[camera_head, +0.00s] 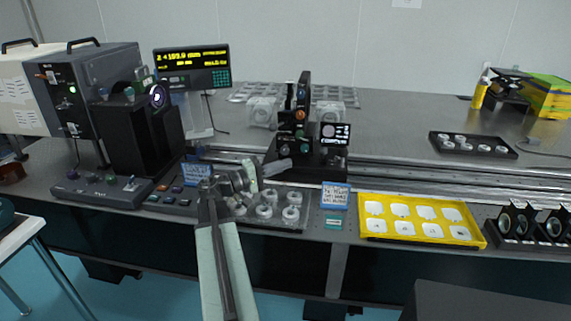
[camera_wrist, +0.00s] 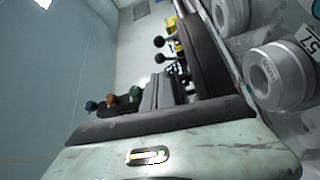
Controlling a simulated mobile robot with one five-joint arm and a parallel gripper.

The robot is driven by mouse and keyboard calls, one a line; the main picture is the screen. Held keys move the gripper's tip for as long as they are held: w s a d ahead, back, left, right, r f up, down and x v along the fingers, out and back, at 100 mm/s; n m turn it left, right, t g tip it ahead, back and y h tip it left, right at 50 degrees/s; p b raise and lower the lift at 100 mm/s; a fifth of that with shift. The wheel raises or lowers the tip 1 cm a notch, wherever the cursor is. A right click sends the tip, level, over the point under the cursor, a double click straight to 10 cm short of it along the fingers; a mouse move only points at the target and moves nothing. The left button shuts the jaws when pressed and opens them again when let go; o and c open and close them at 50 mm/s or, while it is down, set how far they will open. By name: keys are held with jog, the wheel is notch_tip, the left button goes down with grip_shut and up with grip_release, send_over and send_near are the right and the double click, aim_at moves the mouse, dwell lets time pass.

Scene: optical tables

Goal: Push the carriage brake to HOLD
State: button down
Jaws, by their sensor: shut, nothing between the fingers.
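The carriage (camera_head: 318,165) is a black unit on the long rail at the middle of the table, carrying an upright optic mount (camera_head: 300,110) with orange and green knobs and a small dark screen (camera_head: 335,132). My gripper (camera_head: 284,164) is shut and empty. It reaches in from the left, close to the carriage's lower left side; whether it touches cannot be told. In the wrist view, small black ball-ended levers (camera_wrist: 160,58) and coloured knobs (camera_wrist: 110,101) show beyond my pale gripper body. Which part is the brake, and its HOLD mark, cannot be made out.
A blue-edged note card (camera_head: 335,196) and a yellow tray (camera_head: 365,228) lie to the right. A control box (camera_head: 95,190) sits left.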

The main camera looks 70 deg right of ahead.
jog(key=p+x, duration=0.1)
jog(key=x, duration=0.9)
jog(key=shift+s+d, duration=0.15)
jog(key=shift+s, duration=0.1)
jog(key=shift+w+d+r+p, duration=0.1)
jog(key=shift+d+r+p, duration=0.2)
jog(key=shift+r+p, duration=0.2)
jog(key=shift+f, duration=0.1)
jog(key=shift+a, duration=0.1)
jog(key=v, duration=0.7)
jog(key=b+v, duration=0.1)
jog(key=v, duration=0.6)
jog(key=shift+r, duration=0.25)
